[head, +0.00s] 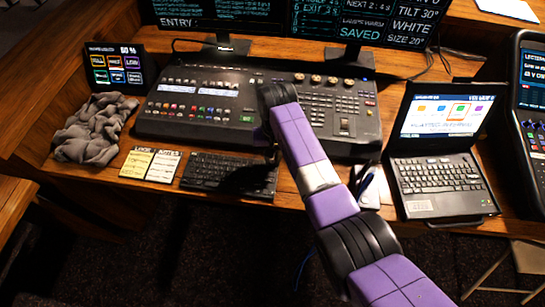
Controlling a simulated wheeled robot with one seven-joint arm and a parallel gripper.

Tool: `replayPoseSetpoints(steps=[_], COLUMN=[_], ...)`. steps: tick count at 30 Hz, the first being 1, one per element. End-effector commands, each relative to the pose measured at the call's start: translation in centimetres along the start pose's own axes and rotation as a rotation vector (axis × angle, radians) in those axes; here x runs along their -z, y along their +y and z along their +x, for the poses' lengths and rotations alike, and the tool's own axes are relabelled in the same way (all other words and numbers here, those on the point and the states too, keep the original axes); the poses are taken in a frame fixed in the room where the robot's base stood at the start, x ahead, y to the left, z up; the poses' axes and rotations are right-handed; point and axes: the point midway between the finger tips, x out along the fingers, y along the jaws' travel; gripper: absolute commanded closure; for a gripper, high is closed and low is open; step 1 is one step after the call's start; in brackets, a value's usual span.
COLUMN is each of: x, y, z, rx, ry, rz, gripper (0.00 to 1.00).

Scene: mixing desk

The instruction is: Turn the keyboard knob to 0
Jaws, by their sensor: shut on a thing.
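The black keyboard (215,172) lies on the wooden desk in front of the mixing console, in the head view. My arm reaches in from the lower right and bends down at the black wrist. My gripper (271,156) points down at the keyboard's upper right corner. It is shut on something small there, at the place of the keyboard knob. The fingers and their shadow hide the knob, so its setting cannot be read.
The mixing console (215,118) stands close behind my gripper. Yellow and white note cards (150,164) and a grey cloth (92,132) lie left of the keyboard. An open laptop (440,180) stands to the right. Monitors (225,22) stand at the back.

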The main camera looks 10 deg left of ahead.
Motion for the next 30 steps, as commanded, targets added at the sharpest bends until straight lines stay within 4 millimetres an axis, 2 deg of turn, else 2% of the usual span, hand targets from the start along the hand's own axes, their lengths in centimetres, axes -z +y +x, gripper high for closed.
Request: replayPoseSetpoints(steps=[4, 5, 7, 8, 19, 30], x=[0.1, 0.1, 0.0, 0.0, 0.1, 0.1], y=[0.0, 0.0, 0.0, 0.0, 0.0, 0.0], z=[-0.1, -0.1, -0.1, -0.1, -0.5, -5.9], rx=[0.001, 0.001, 0.0, 0.0, 0.0, 0.001], ry=[0.001, 0.001, 0.001, 0.001, 0.002, 0.004], rz=[0.0, 0.0, 0.0, 0.0, 0.001, 0.002], gripper=[1.0, 0.77, 0.63, 0.61, 0.61, 0.61])
